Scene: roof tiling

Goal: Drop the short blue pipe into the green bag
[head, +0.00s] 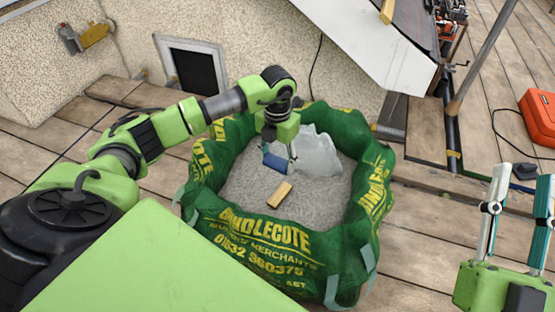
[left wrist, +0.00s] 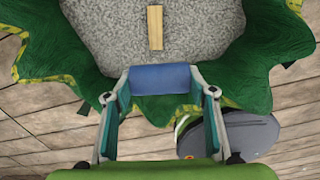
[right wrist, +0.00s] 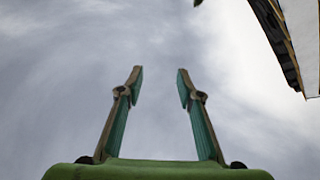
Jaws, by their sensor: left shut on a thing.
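The short blue pipe (head: 275,162) is held between the fingers of my left gripper (head: 278,158), above the open mouth of the green bag (head: 255,238). In the left wrist view the blue pipe (left wrist: 160,79) lies crosswise between the two fingertips, and the gripper (left wrist: 160,85) is shut on it. The green bag (left wrist: 270,25) shows around it, with grey gravel inside. My right gripper (head: 520,205) is at the right edge of the head view, fingers up, open and empty; the right wrist view shows its fingers (right wrist: 157,85) apart against the sky.
A small wooden block (head: 280,194) and a pale translucent sheet or lump (head: 316,153) lie on the gravel in the bag. A red case (head: 538,117) sits at the right. A grey pole (head: 482,55) stands at the upper right. Wooden planks (head: 420,235) surround the bag.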

